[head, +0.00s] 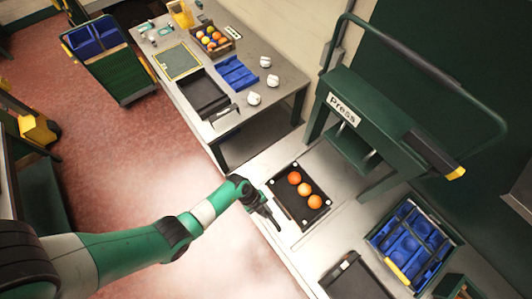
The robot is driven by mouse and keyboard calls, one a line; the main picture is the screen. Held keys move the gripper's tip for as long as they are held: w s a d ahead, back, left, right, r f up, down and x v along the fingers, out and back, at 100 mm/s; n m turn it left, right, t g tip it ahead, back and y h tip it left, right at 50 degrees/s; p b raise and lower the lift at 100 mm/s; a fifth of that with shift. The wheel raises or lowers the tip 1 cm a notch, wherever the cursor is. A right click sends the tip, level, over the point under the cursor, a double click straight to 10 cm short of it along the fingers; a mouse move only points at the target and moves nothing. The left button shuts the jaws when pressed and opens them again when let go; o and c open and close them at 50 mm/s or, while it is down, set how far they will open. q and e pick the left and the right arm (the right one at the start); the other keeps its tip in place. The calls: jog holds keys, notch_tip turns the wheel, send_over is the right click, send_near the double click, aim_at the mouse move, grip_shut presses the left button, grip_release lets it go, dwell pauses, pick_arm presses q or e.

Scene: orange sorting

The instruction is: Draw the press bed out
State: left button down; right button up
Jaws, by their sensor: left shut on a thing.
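The press (385,120), a green machine with a "Press" label, stands on the light bench at the right. The press bed (279,185), a flat black plate with pale corner studs, lies in front of it, clear of the space under the press head. Three oranges (304,189) rest on it in a row. My left gripper (266,212) is at the bed's near left edge, shut on what looks like its handle; the fingers hide the grip. My right gripper is not in view.
A blue divided rack (412,240) and a black tray (352,280) stand on the bench at lower right. A second table (285,78) at the back holds a crate of fruit (214,40), blue trays and white objects. A cart (112,62) stands at upper left.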

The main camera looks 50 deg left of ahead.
pick_arm(q)
jog(key=shift+s+d, duration=0.1)
jog(key=c, duration=0.8)
grip_release()
jog(key=shift+s, duration=0.15)
jog(key=shift+r, duration=0.1)
jog(key=p+v, duration=0.4)
jog(key=v, duration=0.7)
jog(key=shift+a+r, duration=0.15)
jog(key=shift+a, duration=0.05)
